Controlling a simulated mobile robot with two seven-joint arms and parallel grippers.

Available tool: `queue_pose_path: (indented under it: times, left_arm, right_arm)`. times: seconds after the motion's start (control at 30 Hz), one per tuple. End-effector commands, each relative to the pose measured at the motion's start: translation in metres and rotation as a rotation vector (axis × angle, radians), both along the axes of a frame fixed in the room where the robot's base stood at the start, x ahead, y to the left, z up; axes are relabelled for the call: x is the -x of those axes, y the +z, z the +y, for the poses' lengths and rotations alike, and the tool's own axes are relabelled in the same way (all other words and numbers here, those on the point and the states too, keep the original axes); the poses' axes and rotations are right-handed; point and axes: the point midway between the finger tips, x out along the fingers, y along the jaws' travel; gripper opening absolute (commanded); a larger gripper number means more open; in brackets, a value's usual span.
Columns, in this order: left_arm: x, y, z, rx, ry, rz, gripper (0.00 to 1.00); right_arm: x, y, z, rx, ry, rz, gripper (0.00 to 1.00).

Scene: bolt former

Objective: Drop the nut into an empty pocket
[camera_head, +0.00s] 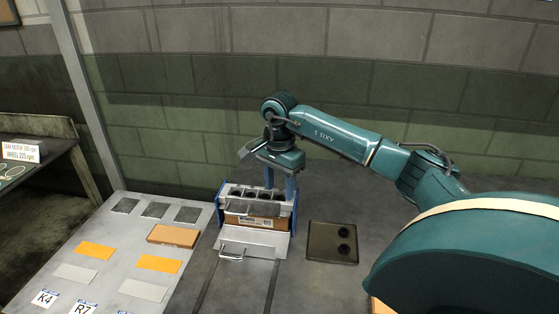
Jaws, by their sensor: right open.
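A pocketed box (232,213) with blue side edges stands in the middle of the work surface. A row of several dark pockets runs along its top, and whether any is filled is too small to tell. My right gripper (280,187) is above the box's right part, its two blue fingers pointing down and apart. It is open, and I see nothing between the fingers. I cannot make out a nut in this view. My left gripper is not in view.
A dark plate (320,253) with two round dark spots lies right of the box. A grey board (113,242) at left carries dark squares, orange and grey patches, an orange block (173,236) and labels. A handled tray (258,252) sits before the box. A wall stands behind.

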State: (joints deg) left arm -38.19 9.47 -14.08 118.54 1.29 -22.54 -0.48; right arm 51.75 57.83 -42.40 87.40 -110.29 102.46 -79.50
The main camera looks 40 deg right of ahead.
Motion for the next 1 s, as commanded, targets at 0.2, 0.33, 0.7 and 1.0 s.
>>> queue_pose_path:
  times: [0.2, 0.33, 0.7, 1.0]
  left_arm:
    - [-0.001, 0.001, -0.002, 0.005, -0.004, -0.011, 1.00]
    - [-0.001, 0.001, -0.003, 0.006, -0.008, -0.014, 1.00]
    - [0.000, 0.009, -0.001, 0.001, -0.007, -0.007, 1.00]
    - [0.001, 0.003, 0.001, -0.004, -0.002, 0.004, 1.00]
  right_arm:
    - [-0.002, 0.049, 0.000, 0.000, -0.001, -0.011, 0.46]
    - [-0.001, 0.079, 0.000, 0.000, 0.000, -0.009, 0.46]
    - [-0.001, 0.128, 0.000, 0.000, -0.001, -0.004, 0.46]
    - [-0.001, 0.129, 0.000, 0.000, -0.001, -0.003, 0.46]
